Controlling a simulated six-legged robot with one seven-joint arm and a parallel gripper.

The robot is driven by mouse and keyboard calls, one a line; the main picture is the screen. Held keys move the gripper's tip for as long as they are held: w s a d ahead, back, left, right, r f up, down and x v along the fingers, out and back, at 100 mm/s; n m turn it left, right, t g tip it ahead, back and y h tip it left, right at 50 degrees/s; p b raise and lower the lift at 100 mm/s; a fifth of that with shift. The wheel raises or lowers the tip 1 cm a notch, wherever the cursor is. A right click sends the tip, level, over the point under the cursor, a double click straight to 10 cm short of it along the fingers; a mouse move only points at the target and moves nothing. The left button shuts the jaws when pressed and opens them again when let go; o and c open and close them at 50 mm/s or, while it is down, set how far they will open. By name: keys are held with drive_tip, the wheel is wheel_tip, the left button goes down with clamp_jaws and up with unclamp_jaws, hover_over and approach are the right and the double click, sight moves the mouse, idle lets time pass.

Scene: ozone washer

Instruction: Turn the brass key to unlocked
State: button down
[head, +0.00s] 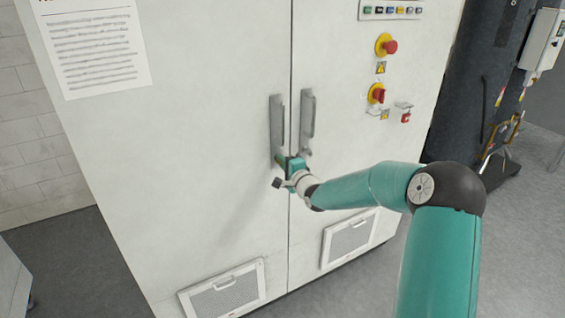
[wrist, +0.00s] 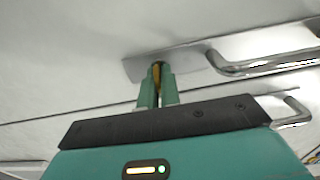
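The brass key (wrist: 156,72) shows as a thin yellowish strip at the lower end of a metal handle plate (wrist: 190,62) in the wrist view. My gripper (wrist: 158,88) has its two green fingers close together, one on each side of the key, shut on it. Most of the key is hidden between the fingers, so its turn angle cannot be read. In the head view my gripper (head: 284,162) is at the bottom of the left door handle (head: 277,125), against the white cabinet, and it hides the key there.
The right door handle (head: 308,118) stands close beside the left one. Red emergency knobs (head: 390,47) and a red switch (head: 377,95) are on the right door. Vent grilles (head: 225,293) sit low on the doors. Grey floor (head: 60,265) is clear at the lower left.

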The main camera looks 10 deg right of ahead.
drive_tip(key=c, duration=1.6)
unclamp_jaws()
drive_tip(key=v, duration=1.4)
